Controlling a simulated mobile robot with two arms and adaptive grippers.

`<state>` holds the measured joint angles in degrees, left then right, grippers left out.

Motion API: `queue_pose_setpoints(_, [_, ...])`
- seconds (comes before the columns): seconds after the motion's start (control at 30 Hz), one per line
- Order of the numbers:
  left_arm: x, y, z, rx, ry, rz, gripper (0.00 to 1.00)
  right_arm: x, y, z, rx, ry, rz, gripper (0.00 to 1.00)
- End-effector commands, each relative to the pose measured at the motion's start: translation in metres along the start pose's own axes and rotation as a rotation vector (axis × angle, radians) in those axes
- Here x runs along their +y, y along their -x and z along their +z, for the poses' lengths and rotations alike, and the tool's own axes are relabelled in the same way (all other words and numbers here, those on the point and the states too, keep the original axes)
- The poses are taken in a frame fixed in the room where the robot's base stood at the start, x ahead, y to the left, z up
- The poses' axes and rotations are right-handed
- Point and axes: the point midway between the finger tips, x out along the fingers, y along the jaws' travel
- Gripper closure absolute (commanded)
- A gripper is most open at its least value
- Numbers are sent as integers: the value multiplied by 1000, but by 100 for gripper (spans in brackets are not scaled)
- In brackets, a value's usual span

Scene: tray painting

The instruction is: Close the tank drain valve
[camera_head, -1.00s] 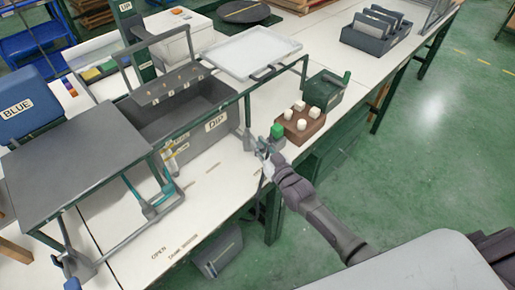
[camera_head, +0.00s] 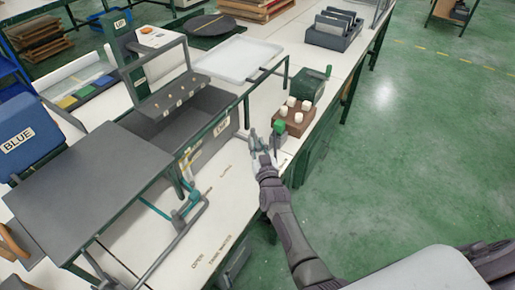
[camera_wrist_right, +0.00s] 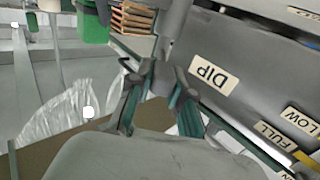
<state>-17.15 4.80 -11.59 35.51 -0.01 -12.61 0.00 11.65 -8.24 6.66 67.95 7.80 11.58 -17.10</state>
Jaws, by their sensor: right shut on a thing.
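The grey dip tank (camera_head: 208,138) stands on the white bench, and its DIP label also shows in the wrist view (camera_wrist_right: 215,78). My right gripper (camera_head: 262,145) is just off the tank's front right corner, low over the bench edge. In the right wrist view the teal-lined fingers (camera_wrist_right: 163,78) are shut on a slim grey part (camera_wrist_right: 170,32), which looks like the drain valve's handle. My left gripper is out of view.
A pipe with a teal fitting (camera_head: 188,207) lies left, near printed OPEN lettering (camera_head: 197,264). The floor at right is clear.

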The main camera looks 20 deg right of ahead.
Motion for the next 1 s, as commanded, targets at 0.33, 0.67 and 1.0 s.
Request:
queue_pose_setpoints(0.33, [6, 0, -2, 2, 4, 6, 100, -1, -1, -1, 1, -2, 0, 100])
queue_pose_setpoints(0.67, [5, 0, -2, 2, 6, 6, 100, 0, -1, -1, 1, -2, 0, 54])
queue_pose_setpoints(1.0, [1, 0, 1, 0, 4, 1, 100, 0, 20, 1, -1, -1, 0, 54])
